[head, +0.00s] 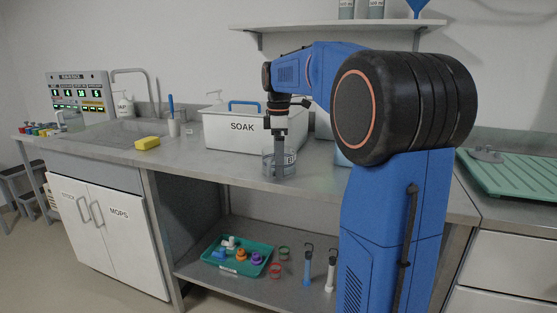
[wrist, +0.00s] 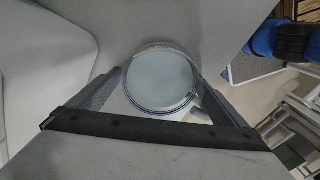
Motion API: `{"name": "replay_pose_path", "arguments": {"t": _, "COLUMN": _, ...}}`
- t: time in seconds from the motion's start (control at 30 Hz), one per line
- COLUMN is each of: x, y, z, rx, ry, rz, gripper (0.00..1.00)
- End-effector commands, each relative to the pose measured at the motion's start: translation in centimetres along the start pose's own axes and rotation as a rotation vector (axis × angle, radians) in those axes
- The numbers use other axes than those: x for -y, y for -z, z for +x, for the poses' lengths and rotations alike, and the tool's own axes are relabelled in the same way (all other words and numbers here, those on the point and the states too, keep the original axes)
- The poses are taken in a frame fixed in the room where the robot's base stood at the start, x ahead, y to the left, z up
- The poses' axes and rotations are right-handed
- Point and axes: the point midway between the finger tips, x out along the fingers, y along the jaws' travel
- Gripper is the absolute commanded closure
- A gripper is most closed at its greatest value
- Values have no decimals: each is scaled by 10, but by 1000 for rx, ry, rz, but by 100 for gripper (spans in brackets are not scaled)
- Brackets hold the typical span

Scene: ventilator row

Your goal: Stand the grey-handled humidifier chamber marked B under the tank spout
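In the wrist view the chamber's round top (wrist: 161,80) lies between the two fingers of my gripper (wrist: 158,92). The fingers are close to its sides; whether they press on it I cannot tell. No grey handle or letter B can be made out. The tank spout is not recognisable; my arm hides part of the counter.
The SOAK bin (head: 225,133) stands left of my gripper. A yellow sponge (head: 147,143) and a cup with a blue brush (head: 174,128) are farther left, by the sink (head: 100,134). A green tray (head: 214,262) with coloured parts sits on the lower shelf. A green drainboard (head: 510,172) is right.

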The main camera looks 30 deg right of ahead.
Motion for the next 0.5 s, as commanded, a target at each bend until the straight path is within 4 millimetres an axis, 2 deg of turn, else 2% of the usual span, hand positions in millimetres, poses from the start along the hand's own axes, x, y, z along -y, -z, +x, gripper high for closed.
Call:
{"name": "replay_pose_path", "arguments": {"t": 0.3, "x": 0, "y": 0, "z": -3, "rx": 0, "ry": 0, "rz": 0, "gripper": 3}}
{"name": "replay_pose_path", "arguments": {"t": 0.5, "x": -1, "y": 0, "z": -27, "rx": -1, "ry": -2, "rz": 0, "gripper": 3}}
